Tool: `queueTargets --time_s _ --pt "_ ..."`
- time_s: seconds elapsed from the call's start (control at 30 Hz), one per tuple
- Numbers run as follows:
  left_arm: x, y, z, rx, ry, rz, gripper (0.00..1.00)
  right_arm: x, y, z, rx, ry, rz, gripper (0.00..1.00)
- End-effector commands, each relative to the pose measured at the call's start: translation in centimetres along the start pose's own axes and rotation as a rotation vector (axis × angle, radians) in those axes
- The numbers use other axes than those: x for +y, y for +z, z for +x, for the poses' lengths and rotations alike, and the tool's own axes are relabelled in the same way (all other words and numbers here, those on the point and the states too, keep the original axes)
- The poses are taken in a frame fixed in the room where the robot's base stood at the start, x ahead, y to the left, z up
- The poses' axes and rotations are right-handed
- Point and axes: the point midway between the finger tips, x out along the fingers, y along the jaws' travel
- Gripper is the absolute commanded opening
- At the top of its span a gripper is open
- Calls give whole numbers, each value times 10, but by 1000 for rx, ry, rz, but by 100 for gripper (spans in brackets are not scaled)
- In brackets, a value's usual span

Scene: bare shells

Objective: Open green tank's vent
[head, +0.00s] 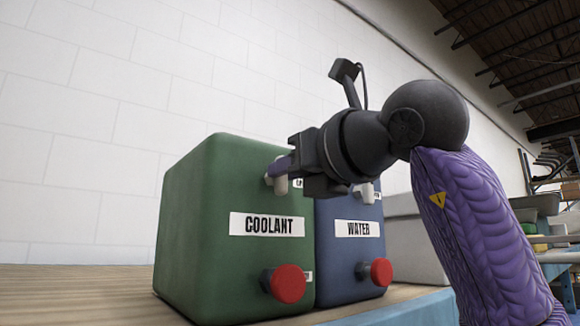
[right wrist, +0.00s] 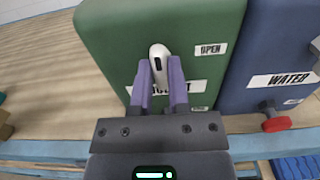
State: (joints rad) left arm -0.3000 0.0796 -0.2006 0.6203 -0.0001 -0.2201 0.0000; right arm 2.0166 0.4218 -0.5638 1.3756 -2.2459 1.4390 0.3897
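The green tank (head: 200,230), labelled COOLANT, stands on a wooden bench in the head view. It also fills the upper middle of the right wrist view (right wrist: 110,45). Its white vent lever (head: 281,185) sits high on the front face, partly hidden by my right gripper. An OPEN label (right wrist: 210,49) lies right of the lever (right wrist: 158,56) in the right wrist view. My left gripper is not in view.
A blue tank (head: 340,270) labelled WATER stands close at the right, with its own white vent lever (head: 367,192). Red knobs stick out low on the green tank (head: 288,284) and the blue tank (head: 381,272).

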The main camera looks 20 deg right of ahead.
Motion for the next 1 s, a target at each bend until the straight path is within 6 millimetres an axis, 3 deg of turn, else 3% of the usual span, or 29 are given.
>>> queueTargets --time_s 0.53,1.0 --pt "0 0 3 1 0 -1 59 -1 0 0 -1 -1 70 0" --pt "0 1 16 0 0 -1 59 -2 0 -1 -5 0 466 0"
